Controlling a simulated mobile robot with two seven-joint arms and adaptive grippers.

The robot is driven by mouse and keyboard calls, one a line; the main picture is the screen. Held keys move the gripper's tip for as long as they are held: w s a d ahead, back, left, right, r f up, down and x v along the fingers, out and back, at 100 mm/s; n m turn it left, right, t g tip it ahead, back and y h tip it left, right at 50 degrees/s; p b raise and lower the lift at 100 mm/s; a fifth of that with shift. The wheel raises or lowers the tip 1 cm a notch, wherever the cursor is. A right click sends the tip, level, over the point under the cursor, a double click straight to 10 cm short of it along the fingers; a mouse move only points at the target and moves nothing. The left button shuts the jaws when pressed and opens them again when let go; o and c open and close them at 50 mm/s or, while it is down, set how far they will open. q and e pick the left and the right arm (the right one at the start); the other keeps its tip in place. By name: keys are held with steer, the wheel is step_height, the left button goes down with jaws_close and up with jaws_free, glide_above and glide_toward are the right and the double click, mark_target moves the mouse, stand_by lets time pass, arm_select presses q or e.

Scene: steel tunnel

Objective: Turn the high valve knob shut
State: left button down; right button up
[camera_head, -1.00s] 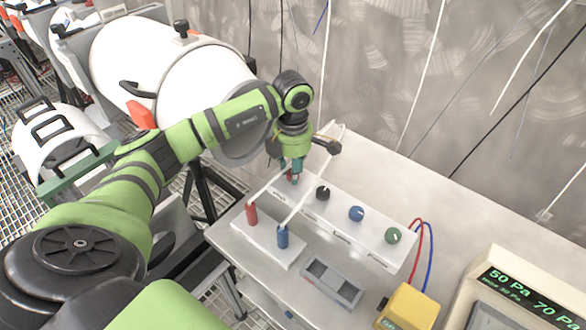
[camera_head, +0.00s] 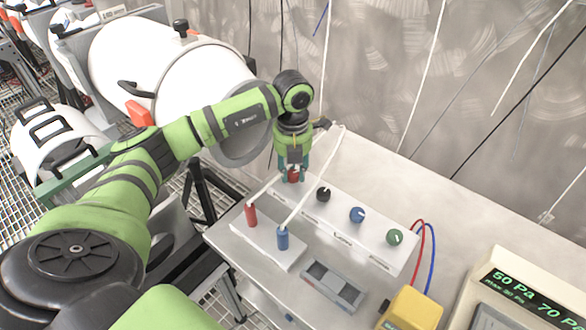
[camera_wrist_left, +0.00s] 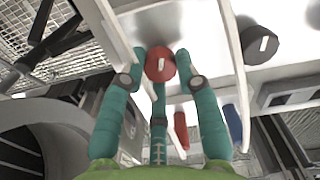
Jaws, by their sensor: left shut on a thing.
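A white valve panel (camera_head: 325,232) on the bench carries a row of knobs: a red knob (camera_head: 293,175), a black knob (camera_head: 323,194), a blue knob (camera_head: 357,214) and a green knob (camera_head: 394,237). The labels below them are too small to read, so I cannot tell which is marked high. My left gripper (camera_head: 292,178) points down at the red knob and is shut on it. In the left wrist view, the teal fingers (camera_wrist_left: 160,70) stand around the red knob (camera_wrist_left: 159,64), whose white mark shows. The black knob (camera_wrist_left: 259,43) is to the right. My right gripper is out of view.
A red plug (camera_head: 251,215) and a blue plug (camera_head: 283,238) with white tubes stand in front of the panel, close to the gripper. A grey tray (camera_head: 332,286), a yellow box (camera_head: 411,308) and a pressure display (camera_head: 530,290) are nearer. The bench behind the panel is clear.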

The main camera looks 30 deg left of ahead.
mark_target(293, 174)
arm_select(q)
steer(key=shift+s+f+n, duration=0.1)
steer(key=shift+f+n, duration=0.05)
steer(key=shift+n, duration=1.75)
steer(key=shift+d, duration=0.1)
steer(key=c, duration=0.9)
jaws_free()
steer(key=shift+r, duration=0.2)
step_height(293, 174, up, 12)
